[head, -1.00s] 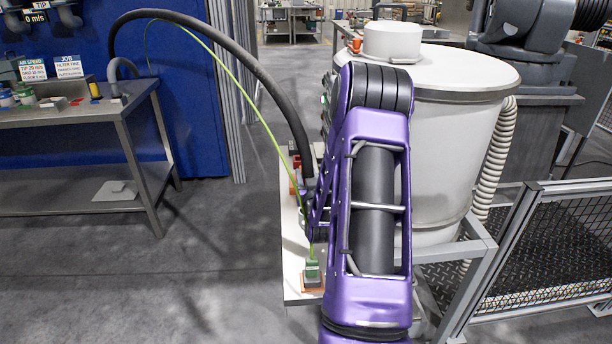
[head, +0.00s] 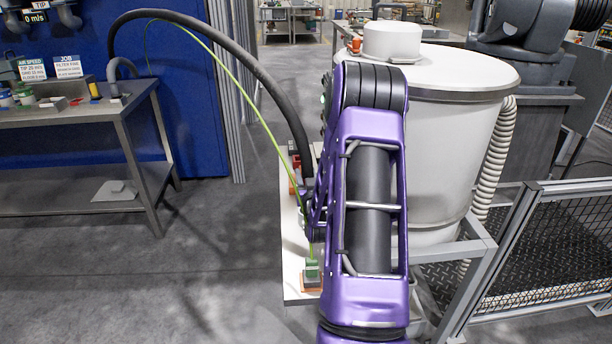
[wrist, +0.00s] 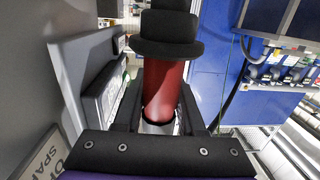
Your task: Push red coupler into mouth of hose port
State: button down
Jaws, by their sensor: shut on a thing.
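The red coupler (wrist: 165,85) stands in the middle of the wrist view, with a black stepped collar (wrist: 168,35) at its upper end. My gripper (wrist: 159,118) has a dark finger on each side of the coupler and is shut on it. A pale ring (wrist: 158,128) shows at the coupler's lower end; I cannot tell whether it is the hose port's mouth or how deep the coupler sits. In the head view my purple arm hides the gripper and coupler. The black hose (head: 245,70) arches from the bench and comes down behind my arm.
Open floor lies left of the plate.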

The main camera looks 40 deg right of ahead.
jog(key=shift+f, duration=1.9)
jog(key=shift+f, duration=0.3)
